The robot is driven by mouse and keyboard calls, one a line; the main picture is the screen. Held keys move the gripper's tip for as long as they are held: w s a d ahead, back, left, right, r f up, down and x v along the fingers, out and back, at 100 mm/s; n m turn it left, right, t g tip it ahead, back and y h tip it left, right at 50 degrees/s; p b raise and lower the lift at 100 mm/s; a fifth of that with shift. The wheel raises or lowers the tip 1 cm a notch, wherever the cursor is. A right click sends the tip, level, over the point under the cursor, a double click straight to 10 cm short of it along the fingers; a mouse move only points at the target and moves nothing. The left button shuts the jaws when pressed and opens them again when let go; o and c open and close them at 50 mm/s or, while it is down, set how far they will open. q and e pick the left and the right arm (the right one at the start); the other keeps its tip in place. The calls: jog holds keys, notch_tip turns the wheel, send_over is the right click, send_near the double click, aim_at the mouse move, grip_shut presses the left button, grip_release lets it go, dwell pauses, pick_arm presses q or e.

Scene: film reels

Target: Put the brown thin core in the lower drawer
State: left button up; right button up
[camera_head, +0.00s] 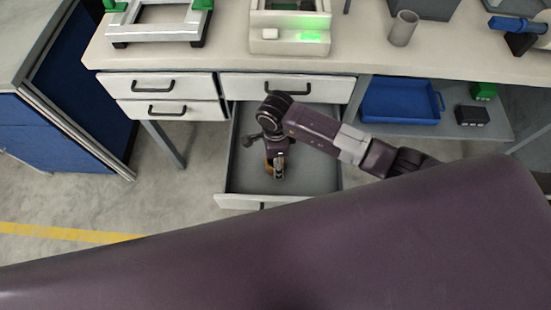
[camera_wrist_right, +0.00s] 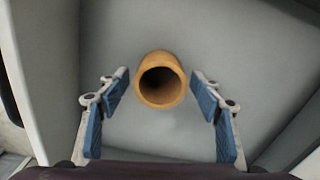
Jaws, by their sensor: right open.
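The brown thin core (camera_wrist_right: 160,58) is an orange-brown hollow tube, seen end-on in the right wrist view. It is inside the open lower drawer (camera_head: 315,170), above or on its grey floor; I cannot tell whether it touches. My right gripper (camera_wrist_right: 158,100) is open, with its blue-padded fingers apart on either side of the core and gaps showing on both sides. In the head view my right gripper (camera_head: 279,172) points down into the drawer, and only a sliver of the core shows beside it. My left gripper is not in view.
The closed upper drawer (camera_head: 287,88) sits under the bench top (camera_head: 230,58), above the open one. Two closed drawers (camera_head: 160,95) are at the left. A blue tray (camera_head: 400,101) is on the shelf at right. A grey-brown tube (camera_head: 403,28) stands on the bench.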

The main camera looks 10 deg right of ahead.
jog(key=shift+r, duration=0.4)
notch_tip(320, 180, up, 12)
jog(key=shift+f, duration=0.25)
dwell(0.3)
